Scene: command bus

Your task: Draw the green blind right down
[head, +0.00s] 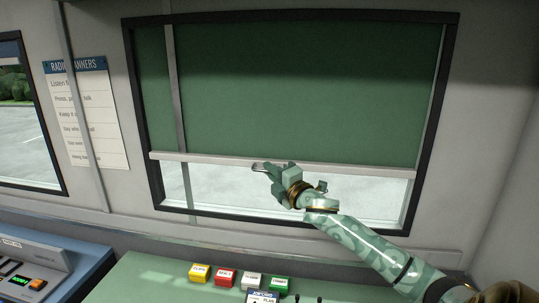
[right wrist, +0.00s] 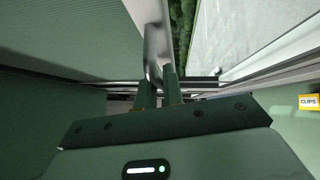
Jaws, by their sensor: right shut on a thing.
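The green blind (head: 300,90) covers most of the window in the head view. Its pale bottom bar (head: 365,171) hangs a little above the sill, with a strip of bare glass below. My right gripper (head: 265,168) is at the bar, near its middle, shut on the blind's handle. In the right wrist view the fingers (right wrist: 160,88) close on the grey handle (right wrist: 153,45), with the blind (right wrist: 60,35) to the left. The fingers hide part of the handle. My left gripper is not in view.
The dark window frame (head: 436,120) surrounds the blind. Below is a green desk with yellow (head: 199,273), red (head: 225,276), white (head: 251,280) and green (head: 278,284) boxes. A console (head: 35,272) stands at left. A notice (head: 88,115) hangs on the wall.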

